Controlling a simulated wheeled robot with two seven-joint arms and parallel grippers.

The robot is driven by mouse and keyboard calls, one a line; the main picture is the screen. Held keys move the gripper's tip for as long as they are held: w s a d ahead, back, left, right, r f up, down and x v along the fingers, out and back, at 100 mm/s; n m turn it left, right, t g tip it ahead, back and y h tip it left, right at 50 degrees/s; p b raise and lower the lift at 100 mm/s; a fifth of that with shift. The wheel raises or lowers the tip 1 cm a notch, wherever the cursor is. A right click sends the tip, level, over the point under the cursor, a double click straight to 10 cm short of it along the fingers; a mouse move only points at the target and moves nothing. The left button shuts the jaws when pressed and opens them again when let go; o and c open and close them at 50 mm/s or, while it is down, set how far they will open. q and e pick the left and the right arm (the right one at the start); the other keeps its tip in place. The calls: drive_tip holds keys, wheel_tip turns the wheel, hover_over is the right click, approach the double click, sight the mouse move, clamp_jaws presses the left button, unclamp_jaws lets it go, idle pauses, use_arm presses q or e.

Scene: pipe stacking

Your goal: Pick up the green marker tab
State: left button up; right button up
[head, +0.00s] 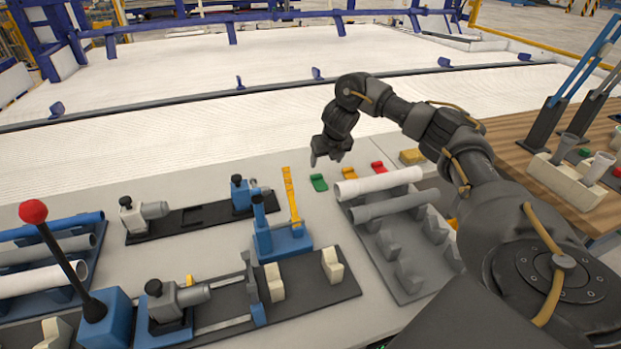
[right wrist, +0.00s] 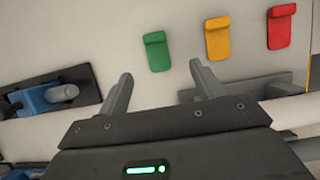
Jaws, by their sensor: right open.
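The green marker tab (head: 318,182) lies flat on the grey table, leftmost in a row with a yellow tab (head: 348,173) and a red tab (head: 378,167). My right gripper (head: 327,160) is open and empty, above the table just beyond and over the green tab. In the right wrist view the green tab (right wrist: 156,52) lies ahead of the open fingers (right wrist: 160,90), between their lines and apart from them. The yellow tab (right wrist: 219,38) and red tab (right wrist: 281,27) lie to its right there. My left gripper is not in view.
A grey rack (head: 400,250) holding a white pipe (head: 380,182) and a grey pipe (head: 388,206) stands close to the right of the green tab. A blue fixture with an upright yellow bar (head: 291,195) stands to its left. A yellow block (head: 412,157) lies beyond the red tab.

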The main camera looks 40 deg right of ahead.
sight(317, 177)
drive_tip(key=x, duration=0.3)
drive_tip(key=shift+a, duration=0.2)
drive_tip(key=shift+w+x, duration=0.2)
drive_tip(key=shift+x, duration=0.8)
drive_tip(key=shift+w+d+f, duration=0.15)
drive_tip(key=shift+w+f, duration=0.05)
drive_tip(key=shift+f, duration=0.2)
drive_tip(key=shift+s+r, duration=0.15)
drive_tip(key=shift+s, duration=0.05)
drive_tip(key=x, duration=0.2)
drive_tip(key=p+x, duration=0.1)
drive_tip(key=x, duration=0.1)
drive_tip(key=shift+w, duration=0.5)
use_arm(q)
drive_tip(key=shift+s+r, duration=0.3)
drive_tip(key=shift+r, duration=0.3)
use_arm(e)
drive_tip(key=shift+w+f, duration=0.1)
drive_tip(key=shift+f, duration=0.35)
